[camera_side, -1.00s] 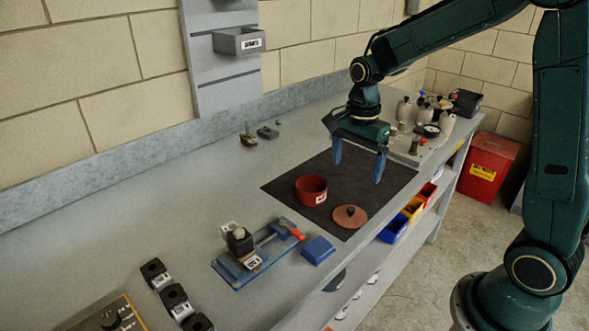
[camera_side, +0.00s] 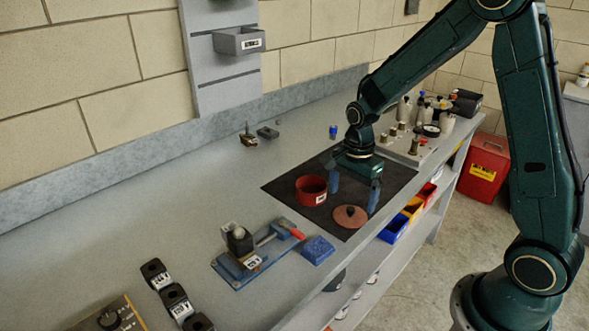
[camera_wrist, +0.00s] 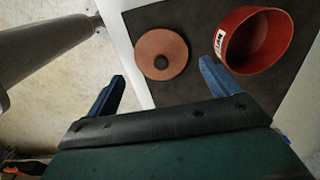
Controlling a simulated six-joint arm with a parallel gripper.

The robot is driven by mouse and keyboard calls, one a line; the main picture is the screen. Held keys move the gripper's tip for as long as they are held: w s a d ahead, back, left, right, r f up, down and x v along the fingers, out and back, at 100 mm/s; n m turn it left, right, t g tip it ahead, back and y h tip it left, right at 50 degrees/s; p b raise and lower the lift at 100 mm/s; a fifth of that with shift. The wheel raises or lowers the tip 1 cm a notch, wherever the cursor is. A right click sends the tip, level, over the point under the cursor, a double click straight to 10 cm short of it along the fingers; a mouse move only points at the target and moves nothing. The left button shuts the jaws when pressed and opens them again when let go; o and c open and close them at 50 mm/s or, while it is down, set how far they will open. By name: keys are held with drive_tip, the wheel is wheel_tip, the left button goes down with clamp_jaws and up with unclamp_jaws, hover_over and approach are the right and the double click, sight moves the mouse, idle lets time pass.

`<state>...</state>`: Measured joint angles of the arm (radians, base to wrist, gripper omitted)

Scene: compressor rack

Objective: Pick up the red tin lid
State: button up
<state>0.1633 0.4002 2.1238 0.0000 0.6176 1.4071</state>
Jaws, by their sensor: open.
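The red tin lid (camera_side: 350,217) is a flat, dull red disc with a dark knob, lying on the dark mat (camera_side: 283,189). In the wrist view the lid (camera_wrist: 161,55) lies ahead of and between the two blue fingers. The red tin (camera_side: 311,190), round and open-topped with a white label, stands on the mat to the left of the lid; it is at the upper right in the wrist view (camera_wrist: 255,42). My gripper (camera_side: 353,198) is open and empty, above the mat and behind the lid. In the wrist view its fingers (camera_wrist: 161,82) are spread apart.
A blue fixture with a red handle (camera_side: 257,255) and a blue block (camera_side: 318,250) sit left of the mat. Bottles and fittings (camera_side: 430,125) crowd the far end. Blue, yellow and red bins (camera_side: 394,229) hang below the front edge, close to the lid.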

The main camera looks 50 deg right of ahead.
sight(350, 209)
drive_tip(key=shift+f, duration=0.1)
drive_tip(key=shift+f, duration=2.5)
drive_tip(key=shift+c, duration=0.5)
drive_tip(key=c, duration=0.7)
